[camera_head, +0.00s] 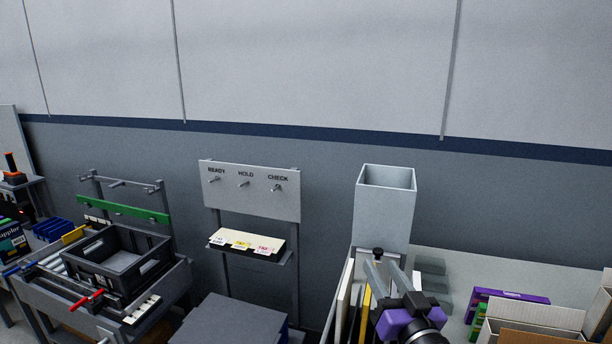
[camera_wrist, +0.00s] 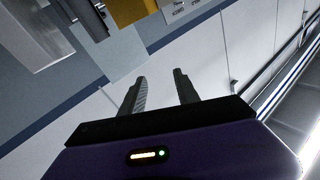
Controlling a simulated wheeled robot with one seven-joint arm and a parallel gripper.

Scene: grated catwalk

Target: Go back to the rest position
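My gripper (camera_wrist: 160,78) shows in the wrist view with its two dark fingers spread apart. Nothing is between the fingers. In the head view, the purple and black end of my arm (camera_head: 399,320) is at the lower right, in front of the tall grey open-topped box (camera_head: 384,215). Grey finger-like bars reach up from it towards the box, but whether they touch anything there cannot be told. The wrist view is strongly tilted and shows mostly the wall behind the fingers.
A panel marked READY, HOLD, CHECK (camera_head: 250,191) has pegs, with a card shelf (camera_head: 246,246) below. A black crate (camera_head: 120,262) sits on a bench at left. A grey cabinet top (camera_head: 230,325) is low centre. Cardboard boxes (camera_head: 535,318) stand lower right. The upper wall is clear.

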